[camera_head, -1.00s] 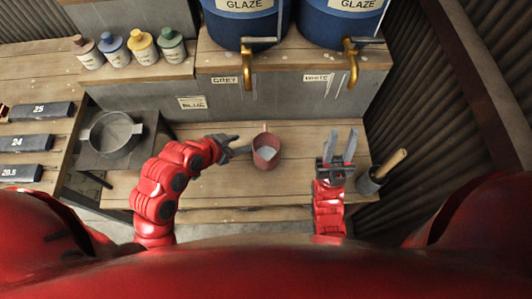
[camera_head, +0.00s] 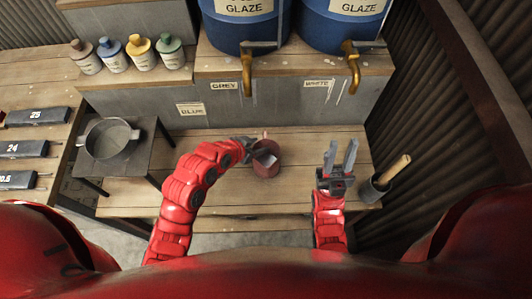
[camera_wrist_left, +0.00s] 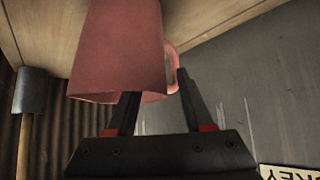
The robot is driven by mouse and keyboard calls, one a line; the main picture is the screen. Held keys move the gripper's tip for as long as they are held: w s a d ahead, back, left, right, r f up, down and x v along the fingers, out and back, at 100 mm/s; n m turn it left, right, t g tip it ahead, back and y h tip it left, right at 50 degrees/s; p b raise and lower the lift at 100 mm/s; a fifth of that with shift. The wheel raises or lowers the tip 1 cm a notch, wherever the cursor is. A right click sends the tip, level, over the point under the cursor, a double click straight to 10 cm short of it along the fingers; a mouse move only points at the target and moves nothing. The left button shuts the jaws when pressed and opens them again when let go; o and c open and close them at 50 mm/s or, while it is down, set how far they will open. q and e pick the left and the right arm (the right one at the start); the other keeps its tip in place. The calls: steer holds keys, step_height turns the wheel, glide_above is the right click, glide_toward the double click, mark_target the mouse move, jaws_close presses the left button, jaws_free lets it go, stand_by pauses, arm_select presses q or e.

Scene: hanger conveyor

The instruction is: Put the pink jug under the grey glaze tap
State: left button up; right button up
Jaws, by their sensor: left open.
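The pink jug (camera_head: 268,170) stands on the lower wooden bench, in front of and slightly right of the grey glaze tap (camera_head: 248,78), which is brass-coloured. My left gripper (camera_head: 260,153) is open at the jug's upper left side, partly covering its top. In the left wrist view the jug (camera_wrist_left: 118,45) appears inverted with its handle (camera_wrist_left: 172,68) at right. One finger overlaps the jug near its rim and the other lies beside the handle; contact is unclear. My right gripper (camera_head: 341,158) is open and empty, right of the jug, with its fingers pointing up.
A grey step (camera_head: 290,100) backs the bench. Bench space beneath the grey tap is clear.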

arm_select(q)
steer(key=shift+w+d+f, duration=0.15)
steer(key=shift+c, duration=0.3)
jaws_close()
stand_by(1.1)
